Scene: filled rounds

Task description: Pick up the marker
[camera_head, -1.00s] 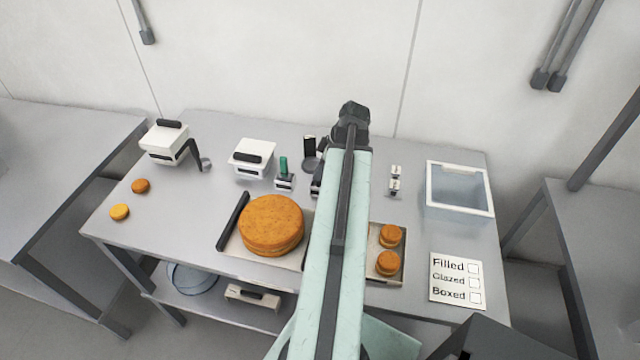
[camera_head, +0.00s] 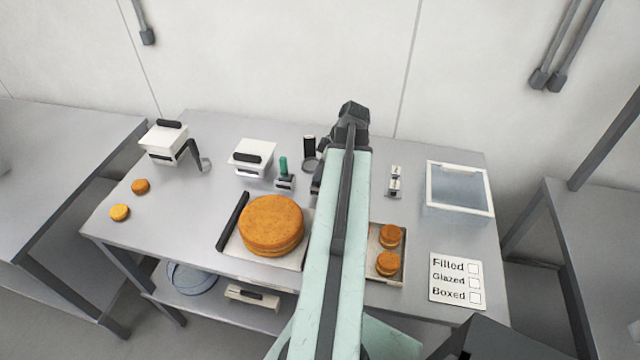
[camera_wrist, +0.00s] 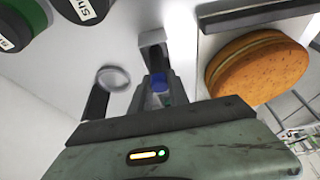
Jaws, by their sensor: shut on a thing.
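My gripper (camera_wrist: 160,88) points down and is shut on the marker (camera_wrist: 159,83), whose small blue part shows between the fingertips in the wrist view. The rest of the marker is hidden by the fingers. In the head view my arm covers most of the gripper, and only dark parts (camera_head: 317,178) show at the arm's left edge, right of a small stand with a green upright piece (camera_head: 283,165). I cannot tell whether the marker is clear of the table.
A large round cake (camera_head: 271,225) lies on a tray left of my arm. A black cylinder (camera_head: 309,145) stands behind, by a ring (camera_wrist: 113,77).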

